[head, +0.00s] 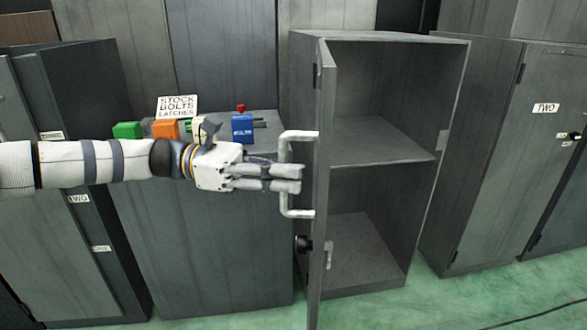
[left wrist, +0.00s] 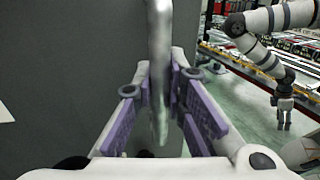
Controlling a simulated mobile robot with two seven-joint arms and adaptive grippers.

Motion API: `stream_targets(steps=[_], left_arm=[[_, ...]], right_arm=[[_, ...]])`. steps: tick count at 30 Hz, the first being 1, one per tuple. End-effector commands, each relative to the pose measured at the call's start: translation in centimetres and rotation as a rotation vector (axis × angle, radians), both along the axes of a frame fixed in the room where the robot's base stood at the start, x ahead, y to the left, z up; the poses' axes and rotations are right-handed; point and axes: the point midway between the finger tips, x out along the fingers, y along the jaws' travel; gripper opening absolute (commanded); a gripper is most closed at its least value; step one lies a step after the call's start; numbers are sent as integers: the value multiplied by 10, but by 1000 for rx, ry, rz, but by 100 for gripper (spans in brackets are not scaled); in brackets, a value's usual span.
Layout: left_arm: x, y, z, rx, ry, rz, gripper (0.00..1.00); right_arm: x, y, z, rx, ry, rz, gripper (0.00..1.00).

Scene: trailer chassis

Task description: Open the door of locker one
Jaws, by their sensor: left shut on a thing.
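A grey locker (head: 365,285) stands mid-right in the head view with its door (head: 326,130) swung open. The door is seen nearly edge-on, and no number label shows on it. A pale bar handle (head: 284,155) sticks out from the door's outer face. My left gripper (head: 298,178) comes from the left and is shut on the handle's upright bar. In the left wrist view the bar (left wrist: 160,70) runs between the purple finger pads. My right gripper (left wrist: 284,118) hangs far off in the left wrist view, small, its fingers apart and empty.
A locker marked TWO (head: 500,150) stands right. The locker's shelf (head: 375,142) looks empty. Green floor is free in front.

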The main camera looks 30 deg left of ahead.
Motion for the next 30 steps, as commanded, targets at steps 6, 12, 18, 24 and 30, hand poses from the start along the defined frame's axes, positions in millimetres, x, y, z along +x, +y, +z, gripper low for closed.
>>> stream_targets(steps=[6,12,18,24,30], left_arm=[[0,3,0,-1,1,1,0],[0,3,0,-2,2,2,0],[0,3,0,-2,2,2,33],[0,3,0,-1,1,1,33],[-5,20,1,-2,-1,6,33]], right_arm=[[1,0,2,0,-5,0,48],[1,0,1,0,-4,-1,48],[1,0,1,0,-4,-1,48],[1,0,1,0,-4,0,48],[1,0,1,0,-4,0,48]])
